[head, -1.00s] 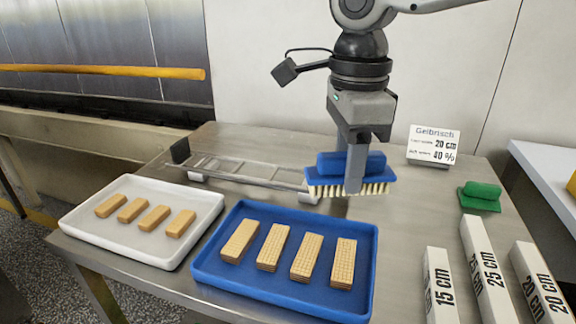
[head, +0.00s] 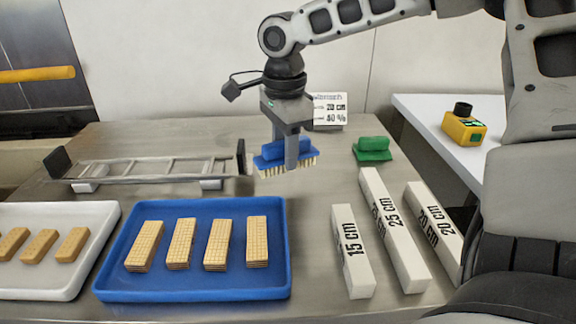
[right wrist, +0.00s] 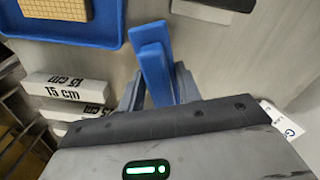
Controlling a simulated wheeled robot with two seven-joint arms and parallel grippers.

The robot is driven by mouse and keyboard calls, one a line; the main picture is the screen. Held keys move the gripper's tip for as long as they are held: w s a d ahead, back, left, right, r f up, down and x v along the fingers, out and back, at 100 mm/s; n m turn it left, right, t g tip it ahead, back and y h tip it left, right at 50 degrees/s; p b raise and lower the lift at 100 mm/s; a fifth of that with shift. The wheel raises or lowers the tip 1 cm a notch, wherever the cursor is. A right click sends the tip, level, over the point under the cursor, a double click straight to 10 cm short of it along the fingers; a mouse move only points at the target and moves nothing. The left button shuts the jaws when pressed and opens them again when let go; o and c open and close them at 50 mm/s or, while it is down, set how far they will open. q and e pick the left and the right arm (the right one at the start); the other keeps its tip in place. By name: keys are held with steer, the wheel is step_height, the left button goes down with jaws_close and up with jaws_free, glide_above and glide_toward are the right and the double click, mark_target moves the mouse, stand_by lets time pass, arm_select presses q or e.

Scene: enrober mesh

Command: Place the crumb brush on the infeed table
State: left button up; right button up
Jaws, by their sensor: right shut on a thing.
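The crumb brush (head: 270,153) is blue with pale bristles pointing down. My right gripper (head: 291,165) is shut on its blue handle, which also shows between the fingers in the right wrist view (right wrist: 156,70). The brush is level, over the back middle of the steel table (head: 330,183); I cannot tell whether its bristles touch the top. I take this steel table as the infeed table. My left gripper is not in view.
A ladder-like metal frame (head: 150,172) lies left of the brush, a green brush-like block (head: 373,150) right of it. A sign (head: 330,108) stands behind. In front are a blue tray (head: 190,288) of wafers, a white tray (head: 65,288) and several white length blocks (head: 352,255).

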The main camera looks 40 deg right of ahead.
steer(key=shift+w+d+f, duration=0.1)
steer(key=shift+d+f, duration=0.25)
steer(key=shift+f, duration=0.05)
steer(key=shift+d+f, duration=0.2)
steer(key=shift+f, duration=1.55)
steer(key=shift+f, duration=0.15)
steer(key=o, duration=1)
steer(key=shift+o, duration=0.2)
step_height(320, 180, up, 12)
steer(key=shift+r+p, duration=0.15)
steer(key=shift+p, duration=0.45)
